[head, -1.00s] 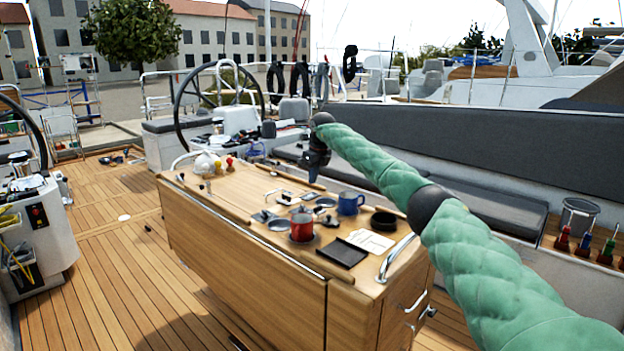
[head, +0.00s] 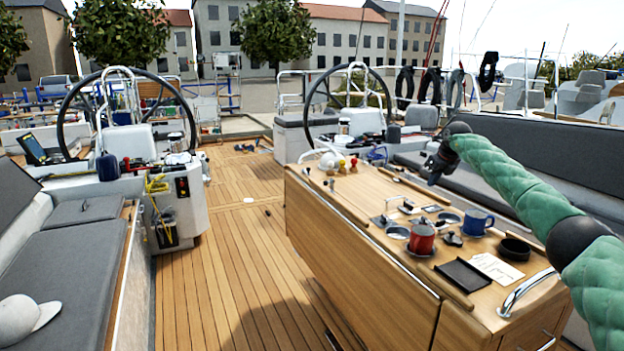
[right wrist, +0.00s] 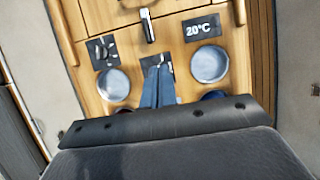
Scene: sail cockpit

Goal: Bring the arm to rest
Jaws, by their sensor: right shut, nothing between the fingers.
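My right arm, in a quilted green sleeve, comes in from the right in the head view. Its dark gripper (head: 436,172) hangs above the far right side of the wooden cockpit table (head: 370,262). In the right wrist view the blue-grey fingers (right wrist: 158,84) are together over the tabletop, with nothing between them. Two round recesses (right wrist: 114,85) (right wrist: 209,64) lie on either side of them. My left gripper is not in view.
On the table stand a red mug (head: 422,239), a blue mug (head: 477,221), a black tray (head: 465,275) and a dark ring (head: 514,249). A cushioned bench (head: 75,255) with a white cap (head: 25,314) is at left. The teak deck (head: 235,270) between is clear.

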